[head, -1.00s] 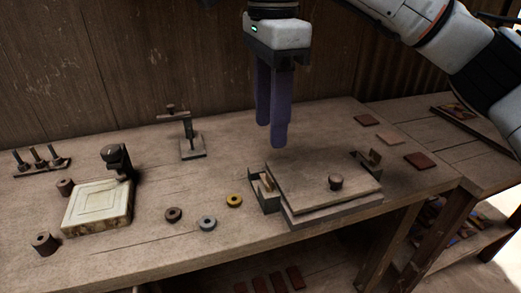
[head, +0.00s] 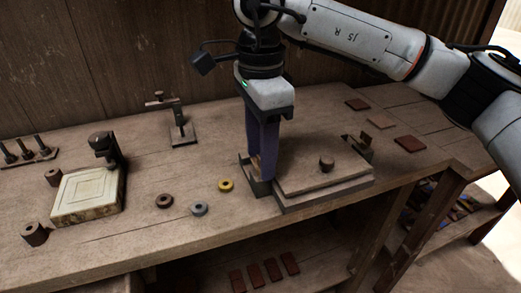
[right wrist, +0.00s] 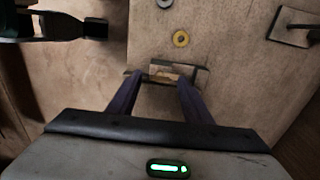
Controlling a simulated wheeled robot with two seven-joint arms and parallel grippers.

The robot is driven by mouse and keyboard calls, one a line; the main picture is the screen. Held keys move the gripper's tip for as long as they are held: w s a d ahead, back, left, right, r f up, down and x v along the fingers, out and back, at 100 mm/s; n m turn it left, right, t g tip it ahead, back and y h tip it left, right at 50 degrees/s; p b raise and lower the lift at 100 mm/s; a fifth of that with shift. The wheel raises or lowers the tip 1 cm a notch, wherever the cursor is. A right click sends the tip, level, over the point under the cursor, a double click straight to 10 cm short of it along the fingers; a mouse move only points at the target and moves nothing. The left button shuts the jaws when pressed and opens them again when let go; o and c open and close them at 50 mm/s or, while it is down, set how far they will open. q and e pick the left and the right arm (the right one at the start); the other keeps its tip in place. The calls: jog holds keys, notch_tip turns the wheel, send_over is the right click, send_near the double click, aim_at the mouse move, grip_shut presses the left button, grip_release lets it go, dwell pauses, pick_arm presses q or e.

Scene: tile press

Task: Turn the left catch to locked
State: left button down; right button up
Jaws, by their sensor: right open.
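The press (head: 300,195) is a flat wooden plate with a round knob (head: 326,162) on top. The left catch (head: 262,189), a dark metal bracket with a paler wooden piece, sits at its left edge. My right gripper (head: 262,174) is open, pointing down, with its purple fingers at the left catch and partly hiding it. In the right wrist view the left catch (right wrist: 165,70) shows between and just beyond the two spread fingertips; contact cannot be told. The right catch (head: 360,146) stands at the plate's far right corner. My left gripper is not seen.
Yellow (head: 226,185), grey (head: 199,209) and brown (head: 164,202) rings lie left of the press. A pale tile mould (head: 88,191) and a small metal stand (head: 184,136) are farther left. Reddish tiles (head: 410,144) lie to the right.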

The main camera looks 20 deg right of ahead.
jog(key=c, duration=1.1)
jog(key=shift+o, duration=0.2)
jog(key=shift+m, duration=0.5)
jog(key=m, duration=0.6)
jog(key=shift+m, duration=0.3)
jog(key=m, duration=0.3)
jog(key=shift+r, duration=0.1)
jog(key=shift+m, duration=2.1)
